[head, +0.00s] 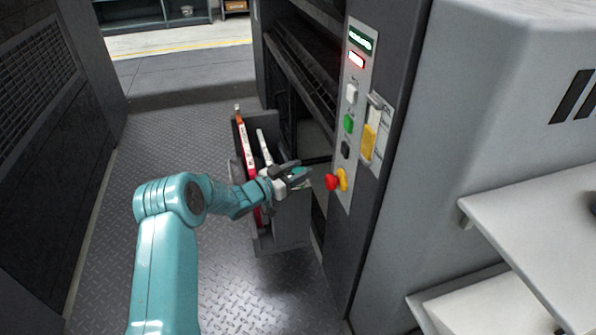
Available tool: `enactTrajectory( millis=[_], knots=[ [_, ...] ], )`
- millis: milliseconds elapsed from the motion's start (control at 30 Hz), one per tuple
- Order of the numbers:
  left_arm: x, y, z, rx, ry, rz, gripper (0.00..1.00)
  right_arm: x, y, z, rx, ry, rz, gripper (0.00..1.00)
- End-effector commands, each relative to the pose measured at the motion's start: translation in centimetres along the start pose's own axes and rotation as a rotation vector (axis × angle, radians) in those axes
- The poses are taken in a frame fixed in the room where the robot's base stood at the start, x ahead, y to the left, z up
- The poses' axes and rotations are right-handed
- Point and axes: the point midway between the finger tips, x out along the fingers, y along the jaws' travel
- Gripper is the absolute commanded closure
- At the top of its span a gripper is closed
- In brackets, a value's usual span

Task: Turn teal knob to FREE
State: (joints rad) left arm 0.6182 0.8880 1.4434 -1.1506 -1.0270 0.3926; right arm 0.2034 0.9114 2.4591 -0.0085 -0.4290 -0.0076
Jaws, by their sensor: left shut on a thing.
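My left arm comes in from the lower left. Its left gripper (296,176) is at a grey box-like unit (285,220) that stands out from the press side. The dark fingers are shut on a small teal part, which looks like the teal knob (299,172) on top of the unit. The fingers hide most of the knob. Its pointer and any FREE marking cannot be read. My right gripper is not in view.
A red-and-white upright part (245,147) and a white one (264,147) stand in the unit, left of the gripper. A control panel (353,110) with a red stop button (331,182) is close on the right. The tread-plate floor (120,240) is clear.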

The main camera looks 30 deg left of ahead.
Motion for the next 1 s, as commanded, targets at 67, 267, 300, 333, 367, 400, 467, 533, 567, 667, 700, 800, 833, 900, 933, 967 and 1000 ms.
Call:
enactTrajectory(
  millis=[67,267,300,333,367,400,467,533,567,667,700,800,833,900,933,967,1000],
  knots=[
    [0.0,-0.1,0.0,-0.001,0.001,-0.002,0.86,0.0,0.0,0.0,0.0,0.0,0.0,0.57],
    [0.0,-0.1,-0.1,0.0,0.002,-0.002,0.36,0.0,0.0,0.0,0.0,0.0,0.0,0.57],
    [0.0,-0.1,-0.1,0.0,0.002,-0.002,0.36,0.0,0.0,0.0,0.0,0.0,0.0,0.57],
    [0.0,-0.1,-0.1,0.0,0.002,-0.002,0.36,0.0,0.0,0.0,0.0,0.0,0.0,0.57],
    [0.0,0.0,-0.1,0.0,0.002,-0.002,0.36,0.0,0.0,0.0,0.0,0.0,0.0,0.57],
    [0.0,0.0,-0.1,0.0,0.002,-0.002,0.36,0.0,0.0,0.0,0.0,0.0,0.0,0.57],
    [0.0,0.0,0.0,0.0,0.002,-0.002,0.36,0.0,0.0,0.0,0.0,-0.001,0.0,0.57],
    [-0.2,-0.1,-0.1,0.0,0.001,-0.002,0.36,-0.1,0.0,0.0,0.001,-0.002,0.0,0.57],
    [-0.3,-0.1,-0.1,0.0,0.001,-0.002,0.36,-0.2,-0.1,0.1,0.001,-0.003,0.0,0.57],
    [-1.6,-0.1,-0.3,0.0,-0.001,-0.004,0.36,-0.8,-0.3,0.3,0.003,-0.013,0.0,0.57],
    [-2.4,-0.1,-0.4,-0.002,-0.001,-0.004,0.36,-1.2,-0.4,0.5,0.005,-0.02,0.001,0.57],
    [-4.9,-0.2,-0.5,-0.004,-0.002,-0.007,0.36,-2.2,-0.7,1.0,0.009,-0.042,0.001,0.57],
    [-5.7,-0.2,-0.5,-0.003,-0.001,-0.006,0.36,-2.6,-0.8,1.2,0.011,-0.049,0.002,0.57],
    [-7.7,-0.2,-0.5,-0.003,-0.001,-0.006,0.36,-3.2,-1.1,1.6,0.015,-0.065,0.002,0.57],
    [-8.5,-0.2,-0.5,-0.002,-0.001,-0.008,0.36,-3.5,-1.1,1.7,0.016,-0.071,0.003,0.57],
    [-9.3,-0.1,-0.5,-0.003,-0.001,-0.006,0.36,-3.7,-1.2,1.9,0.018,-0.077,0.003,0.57],
    [-10.3,-0.1,-0.4,-0.003,-0.001,-0.007,0.36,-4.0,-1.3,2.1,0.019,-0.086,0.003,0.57]
  ],
)
